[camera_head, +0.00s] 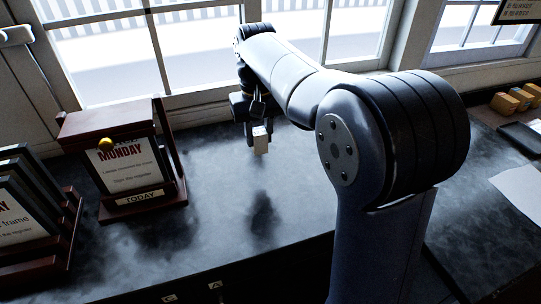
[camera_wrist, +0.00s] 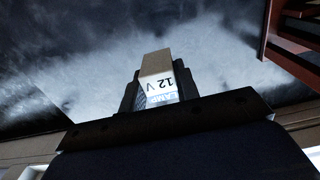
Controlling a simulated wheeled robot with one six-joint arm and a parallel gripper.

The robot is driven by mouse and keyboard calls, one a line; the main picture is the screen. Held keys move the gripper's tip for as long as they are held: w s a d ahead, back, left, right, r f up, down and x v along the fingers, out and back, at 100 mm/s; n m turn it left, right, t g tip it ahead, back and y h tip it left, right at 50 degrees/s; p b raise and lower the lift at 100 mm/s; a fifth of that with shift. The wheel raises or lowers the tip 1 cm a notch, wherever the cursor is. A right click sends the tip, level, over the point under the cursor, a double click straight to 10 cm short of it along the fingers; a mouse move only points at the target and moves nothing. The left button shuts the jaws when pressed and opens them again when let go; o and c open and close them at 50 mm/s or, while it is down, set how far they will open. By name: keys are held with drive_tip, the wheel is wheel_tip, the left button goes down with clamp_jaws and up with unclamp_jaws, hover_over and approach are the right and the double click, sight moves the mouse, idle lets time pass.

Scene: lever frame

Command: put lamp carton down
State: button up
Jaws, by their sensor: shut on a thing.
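The lamp carton (camera_head: 261,140) is a small pale box held in my gripper (camera_head: 256,124). In the head view it hangs above the dark counter (camera_head: 225,200), and a dark shadow lies on the counter below and apart from it. In the wrist view the lamp carton (camera_wrist: 161,77) sits between the jaws of my gripper (camera_wrist: 157,90). It shows a tan face and a white face printed "12 V" and "LAMP", upside down. My gripper is shut on the carton. The carton's far side is hidden.
A dark red wooden frame (camera_head: 181,187) with a "MONDAY" card and a "TODAY" plate stands left of my gripper. A rack of slanted boards (camera_head: 62,235) stands farther left. Small yellow boxes (camera_head: 505,104) and a dark tray (camera_head: 522,137) lie at right. The middle counter is clear.

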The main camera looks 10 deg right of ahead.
sight(259, 132)
wheel_tip(259, 132, down, 8)
drive_tip(key=shift+s+f+p, duration=0.1)
drive_tip(key=shift+f+p, duration=0.15)
drive_tip(key=shift+p, duration=0.1)
drive_tip(key=o, duration=0.9)
drive_tip(key=shift+f, duration=0.1)
drive_tip(key=shift+o, duration=0.2)
wheel_tip(259, 132, up, 12)
drive_tip(key=shift+r, duration=0.15)
